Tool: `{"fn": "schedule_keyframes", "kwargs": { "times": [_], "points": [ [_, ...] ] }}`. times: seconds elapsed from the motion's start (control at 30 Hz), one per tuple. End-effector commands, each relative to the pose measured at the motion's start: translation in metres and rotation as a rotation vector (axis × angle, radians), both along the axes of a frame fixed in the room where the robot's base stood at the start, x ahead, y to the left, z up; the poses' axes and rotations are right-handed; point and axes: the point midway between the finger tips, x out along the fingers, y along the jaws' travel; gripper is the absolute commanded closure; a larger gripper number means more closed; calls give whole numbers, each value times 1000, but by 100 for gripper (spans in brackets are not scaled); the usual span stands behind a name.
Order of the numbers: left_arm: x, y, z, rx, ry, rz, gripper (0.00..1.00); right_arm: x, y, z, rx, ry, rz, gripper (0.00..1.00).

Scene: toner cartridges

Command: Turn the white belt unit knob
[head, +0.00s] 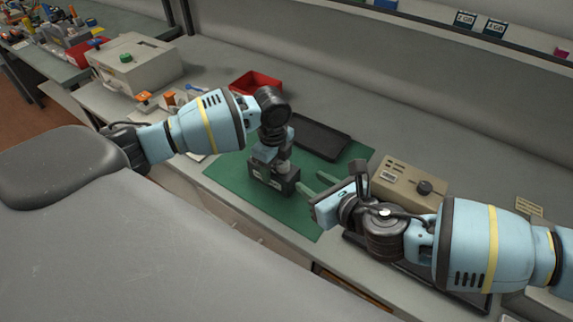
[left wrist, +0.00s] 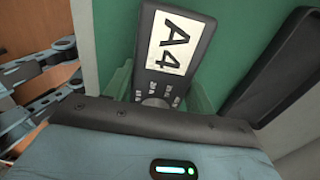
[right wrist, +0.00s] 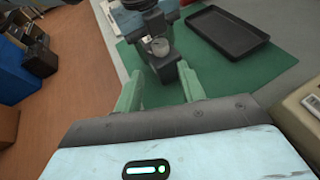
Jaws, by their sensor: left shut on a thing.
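A dark unit (head: 270,182) stands on the green mat (head: 240,190), and its white A4 label shows in the left wrist view (left wrist: 175,43). A round whitish knob (right wrist: 160,47) shows on the unit in the right wrist view. My left gripper (head: 270,158) comes down on the unit from above and is shut on it, its green fingers on either side in the left wrist view. My right gripper (head: 315,188) is open and empty, to the right of the unit. Its green fingers (right wrist: 160,92) point toward the unit and stand apart from it.
A black tray (head: 318,137) lies behind the unit on the mat. A beige box with a dark knob (head: 408,187) stands to the right, close to my right arm. A red bin (head: 256,84) and a beige machine (head: 135,65) stand at the back left.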

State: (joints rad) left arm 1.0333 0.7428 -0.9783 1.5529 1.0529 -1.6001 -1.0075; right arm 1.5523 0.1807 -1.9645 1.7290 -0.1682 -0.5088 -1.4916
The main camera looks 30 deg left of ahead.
Motion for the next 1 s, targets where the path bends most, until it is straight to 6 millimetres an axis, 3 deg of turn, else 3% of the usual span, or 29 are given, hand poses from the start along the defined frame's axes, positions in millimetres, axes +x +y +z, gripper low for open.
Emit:
{"fn": "schedule_keyframes", "kwargs": {
  "times": [0.27, 1.0],
  "points": [
    [1, 0, 1, 0, -2, 1, 83, 4, 9, -4, 1, 1, 1, 60],
    [0, 0, 1, 0, -2, 0, 83, 42, 84, -39, 2, 2, -1, 60]
  ]
}}
